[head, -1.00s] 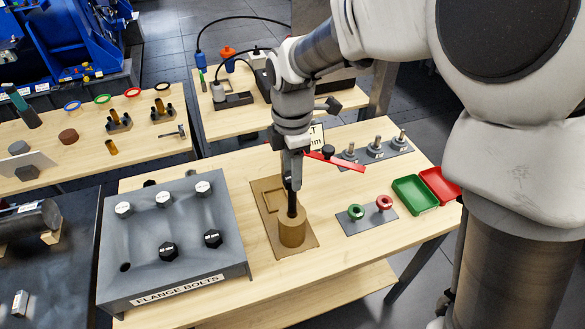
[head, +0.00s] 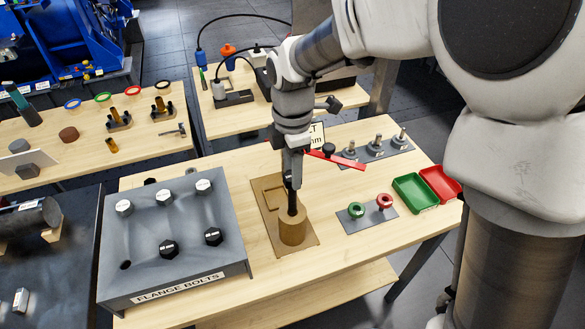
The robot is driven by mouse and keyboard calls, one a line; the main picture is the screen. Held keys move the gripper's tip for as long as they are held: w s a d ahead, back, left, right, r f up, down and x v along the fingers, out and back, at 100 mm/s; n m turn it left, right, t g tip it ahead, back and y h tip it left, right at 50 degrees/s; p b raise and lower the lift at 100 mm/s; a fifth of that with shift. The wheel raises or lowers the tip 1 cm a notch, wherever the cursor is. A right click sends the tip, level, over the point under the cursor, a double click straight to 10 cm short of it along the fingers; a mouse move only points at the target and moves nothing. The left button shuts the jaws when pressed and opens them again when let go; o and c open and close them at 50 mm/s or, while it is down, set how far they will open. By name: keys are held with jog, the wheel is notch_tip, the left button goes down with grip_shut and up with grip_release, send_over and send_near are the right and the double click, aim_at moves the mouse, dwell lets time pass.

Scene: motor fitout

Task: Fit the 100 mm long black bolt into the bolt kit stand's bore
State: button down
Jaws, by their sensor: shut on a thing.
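My gripper (head: 292,180) points down over the tan bolt kit stand and is shut on a black bolt (head: 291,204). The bolt is upright, and its lower end meets the top of the stand's round boss (head: 293,231). I cannot tell how deep it sits in the bore, because the bore itself is hidden. The stand's flat base (head: 270,209) lies on the wooden table. The bolt's head is hidden between the fingers.
A grey flange bolts block (head: 140,240) with several bolts and an empty hole stands left. A red-handled tool (head: 345,162) lies behind. Green and red knobs on a plate (head: 368,221) and green (head: 413,193) and red trays (head: 440,183) are right.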

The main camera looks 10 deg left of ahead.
aim_at(293, 202)
jog(key=shift+f+b, duration=3.65)
jog(key=shift+f, duration=1.8)
dwell(0.4)
jog(key=shift+c, duration=1.6)
grip_release()
jog(key=shift+r, duration=0.1)
notch_tip(293, 202, up, 17)
jog(key=shift+r+p, duration=0.2)
jog(key=shift+p, duration=0.8)
jog(key=shift+d, duration=0.1)
